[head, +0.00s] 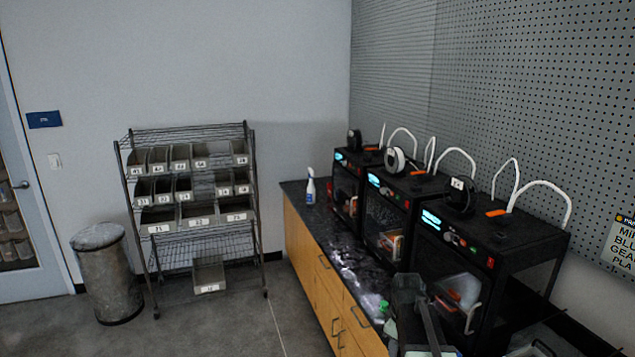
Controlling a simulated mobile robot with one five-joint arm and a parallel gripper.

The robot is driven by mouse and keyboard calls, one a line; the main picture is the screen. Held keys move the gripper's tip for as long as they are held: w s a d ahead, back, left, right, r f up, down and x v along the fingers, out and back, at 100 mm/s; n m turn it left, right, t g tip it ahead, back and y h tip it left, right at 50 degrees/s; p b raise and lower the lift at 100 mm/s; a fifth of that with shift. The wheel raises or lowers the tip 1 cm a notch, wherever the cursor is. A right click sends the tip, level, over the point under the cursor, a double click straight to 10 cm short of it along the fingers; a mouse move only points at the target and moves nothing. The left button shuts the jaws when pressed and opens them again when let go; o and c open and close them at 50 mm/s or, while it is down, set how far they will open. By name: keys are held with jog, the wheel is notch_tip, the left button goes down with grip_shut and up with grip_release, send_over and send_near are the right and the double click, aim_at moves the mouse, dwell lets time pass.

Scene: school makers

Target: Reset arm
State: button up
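A dark grey jointed shape (410,310), which looks like part of my arm with my gripper, rises from the bottom edge right of centre. It stands in front of the black counter and the nearest printer. I cannot make out its fingertips clearly, nor whether they are open or shut. No held object can be told. A small green and white item (389,318) shows right beside its left side; I cannot tell what it is or whether it touches.
Several black 3D printers (462,240) line the counter (325,232) along the pegboard wall (540,90). A spray bottle (310,187) stands at the counter's far end. A wire rack of bins (200,250) and a grey trash can (108,280) stand left. Floor between is clear.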

jog(key=s+a+f+m+g, duration=0.1)
jog(key=s+a+m, duration=0.7)
jog(key=s, duration=0.4)
jog(key=shift+a+f+m, duration=0.15)
jog(key=shift+a+m, duration=0.15)
jog(key=shift+m, duration=0.2)
